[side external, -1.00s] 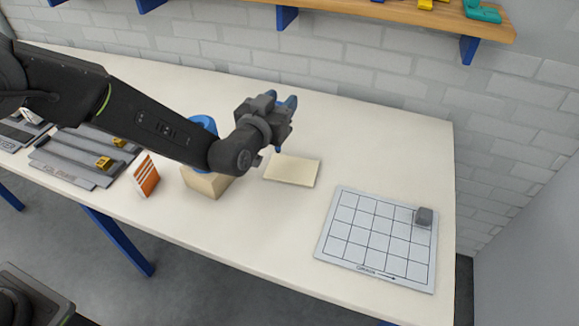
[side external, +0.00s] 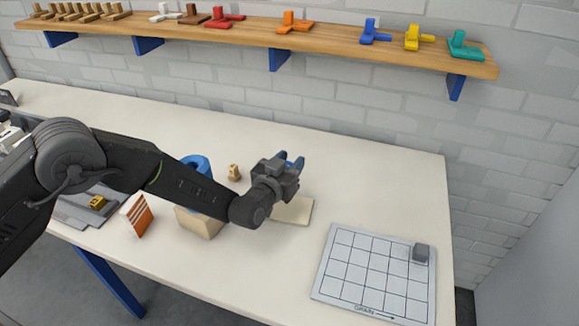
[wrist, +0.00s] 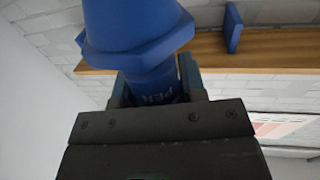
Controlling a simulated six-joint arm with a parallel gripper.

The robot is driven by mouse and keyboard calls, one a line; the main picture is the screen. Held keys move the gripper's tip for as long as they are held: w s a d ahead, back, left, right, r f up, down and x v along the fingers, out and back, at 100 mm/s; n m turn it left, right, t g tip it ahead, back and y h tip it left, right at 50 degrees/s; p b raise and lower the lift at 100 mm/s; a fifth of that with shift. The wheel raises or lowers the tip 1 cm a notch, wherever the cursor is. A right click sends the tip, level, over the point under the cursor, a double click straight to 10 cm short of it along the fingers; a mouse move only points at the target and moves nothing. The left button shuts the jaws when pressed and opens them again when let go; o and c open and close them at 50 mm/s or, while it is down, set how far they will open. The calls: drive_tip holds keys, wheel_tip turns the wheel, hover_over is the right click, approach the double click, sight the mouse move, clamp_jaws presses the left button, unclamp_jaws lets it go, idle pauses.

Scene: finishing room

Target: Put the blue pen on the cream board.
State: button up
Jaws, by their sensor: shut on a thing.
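In the wrist view a large blue pen (wrist: 135,25) with a hexagonal collar and white lettering stands between the blue-grey fingers of my gripper (wrist: 158,85). The gripper is shut on it. In the side view my gripper (side external: 291,162) is over the far left part of the cream board (side external: 294,212) and covers some of it. The pen cannot be told apart from the blue fingers there. The board is a thin, flat cream plate on the table. Whether the gripper or pen touches the board cannot be told.
A cream block (side external: 198,224) and a blue round thing (side external: 195,163) are partly behind my arm. A striped orange card (side external: 138,216) stands left. A small wooden piece (side external: 233,172) is behind the arm. A grid board (side external: 375,275) with a grey cube (side external: 421,253) lies right. A shelf (side external: 345,42) hangs behind.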

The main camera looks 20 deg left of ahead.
drive_tip(key=shift+f, duration=0.7)
drive_tip(key=o, duration=0.9)
drive_tip(key=shift+s, duration=0.15)
drive_tip(key=s, duration=0.4)
drive_tip(key=s+a, duration=0.1)
drive_tip(key=s, duration=0.2)
drive_tip(key=s+a, duration=0.1)
drive_tip(key=s, duration=0.3)
drive_tip(key=shift+s, duration=0.3)
